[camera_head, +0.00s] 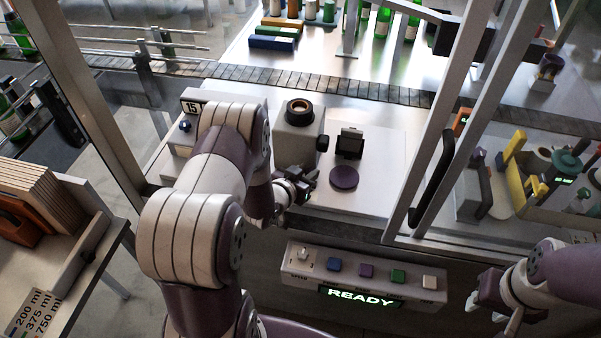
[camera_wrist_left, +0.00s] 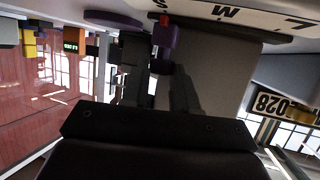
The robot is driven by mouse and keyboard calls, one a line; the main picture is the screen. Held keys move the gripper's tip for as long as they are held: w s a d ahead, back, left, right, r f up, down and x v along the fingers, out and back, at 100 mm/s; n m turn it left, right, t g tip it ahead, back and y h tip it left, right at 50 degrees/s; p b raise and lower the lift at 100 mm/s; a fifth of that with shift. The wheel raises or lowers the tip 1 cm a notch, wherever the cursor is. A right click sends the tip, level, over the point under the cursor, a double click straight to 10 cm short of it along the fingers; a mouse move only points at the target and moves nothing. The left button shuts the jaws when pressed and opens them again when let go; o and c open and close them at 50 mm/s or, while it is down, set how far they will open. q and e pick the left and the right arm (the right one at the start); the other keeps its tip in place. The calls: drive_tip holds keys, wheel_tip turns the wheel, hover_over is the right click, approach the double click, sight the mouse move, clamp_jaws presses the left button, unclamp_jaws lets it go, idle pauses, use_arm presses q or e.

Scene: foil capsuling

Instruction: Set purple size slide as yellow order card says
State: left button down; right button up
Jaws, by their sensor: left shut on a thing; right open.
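My left gripper (camera_head: 303,188) is at the front of the grey capsuling machine (camera_head: 298,138). In the left wrist view its fingers (camera_wrist_left: 158,75) are shut on the purple size slide (camera_wrist_left: 167,36), a small block beside a white scale (camera_wrist_left: 255,14) with upside-down letters. The arm and gripper hide the slide in the head view. My right gripper (camera_head: 497,303) is open and empty at lower right. I cannot make out the yellow order card in either view.
A button box (camera_head: 365,275) reading READY lies in front of the bench. A purple disc (camera_head: 344,177) and a small black stand (camera_head: 350,143) are right of the machine. A glass door frame with a black handle (camera_head: 434,178) stands between the bench and my right arm.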

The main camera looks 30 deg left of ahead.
use_arm(q)
drive_tip(key=shift+d, duration=0.15)
drive_tip(key=c, duration=0.9)
unclamp_jaws()
drive_tip(key=shift+d, duration=0.15)
drive_tip(key=shift+o, duration=0.2)
drive_tip(key=shift+d, duration=0.1)
use_arm(e)
drive_tip(key=shift+d, duration=0.45)
drive_tip(key=shift+a, duration=0.1)
use_arm(q)
drive_tip(key=shift+s+a, duration=0.1)
drive_tip(key=shift+a, duration=0.1)
drive_tip(key=shift+s+a+r, duration=0.1)
drive_tip(key=shift+s+r, duration=0.05)
drive_tip(key=shift+s, duration=0.2)
drive_tip(key=d+b+v, duration=0.1)
drive_tip(key=v, duration=1)
drive_tip(key=shift+s+a+r+b, duration=0.25)
drive_tip(key=shift+a+b, duration=0.05)
drive_tip(key=shift+b, duration=0.1)
use_arm(e)
drive_tip(key=shift+f, duration=0.95)
